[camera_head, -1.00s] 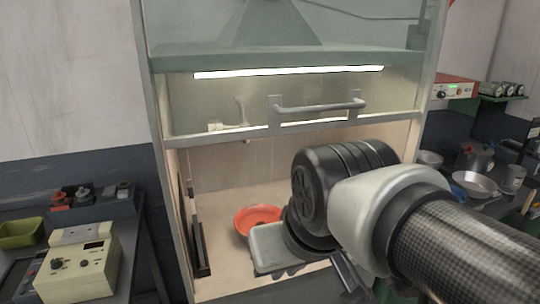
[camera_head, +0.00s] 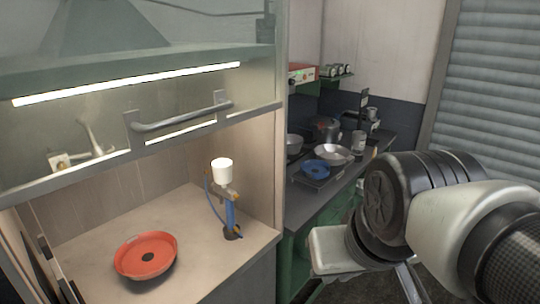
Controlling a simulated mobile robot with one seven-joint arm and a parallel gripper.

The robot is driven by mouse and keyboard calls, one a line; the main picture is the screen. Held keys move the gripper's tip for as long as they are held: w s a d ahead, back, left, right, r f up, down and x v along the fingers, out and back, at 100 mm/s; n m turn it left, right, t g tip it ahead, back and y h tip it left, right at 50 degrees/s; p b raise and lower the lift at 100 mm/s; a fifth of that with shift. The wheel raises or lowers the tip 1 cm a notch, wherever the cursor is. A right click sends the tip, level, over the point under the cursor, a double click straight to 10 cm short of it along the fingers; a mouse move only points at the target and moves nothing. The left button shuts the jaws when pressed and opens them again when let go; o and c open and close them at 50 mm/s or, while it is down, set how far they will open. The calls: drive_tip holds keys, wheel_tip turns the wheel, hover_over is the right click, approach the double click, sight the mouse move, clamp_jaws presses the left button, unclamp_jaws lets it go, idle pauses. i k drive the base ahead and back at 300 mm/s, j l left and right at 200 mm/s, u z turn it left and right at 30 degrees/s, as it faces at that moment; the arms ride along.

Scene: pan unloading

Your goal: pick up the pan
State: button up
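Several pan-like things are in view, and I cannot tell which one the task means. A round red-orange pan (camera_head: 132,268) with a dark centre spot sits on the pale floor of the fume hood at lower left. On the dark counter at the right, a blue pan (camera_head: 316,169) lies in front of a silver pan (camera_head: 334,154). My gripper (camera_head: 372,286) is at lower right, in front of that counter, apart from all the pans. Its fingers are partly hidden by the hand and wrist, so its opening is unclear.
A blue stand with a white cup (camera_head: 222,171) stands right of the red-orange pan in the hood. The raised sash with its handle (camera_head: 180,117) hangs above. Pots (camera_head: 326,129) and a metal can (camera_head: 358,143) crowd the right counter (camera_head: 310,206).

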sight(334, 154)
drive_tip(key=z, duration=0.45)
drive_tip(key=u, duration=1.55)
drive_tip(key=z, duration=1.6)
drive_tip(key=i+l+u, duration=0.1)
drive_tip(key=i+l, duration=0.4)
drive_tip(key=i, duration=0.25)
drive_tip(key=i+l+u, duration=0.1)
drive_tip(key=i+l, duration=0.45)
drive_tip(key=i, duration=0.15)
drive_tip(key=i+l, duration=0.6)
drive_tip(key=i+j+u, duration=0.05)
drive_tip(key=i, duration=0.05)
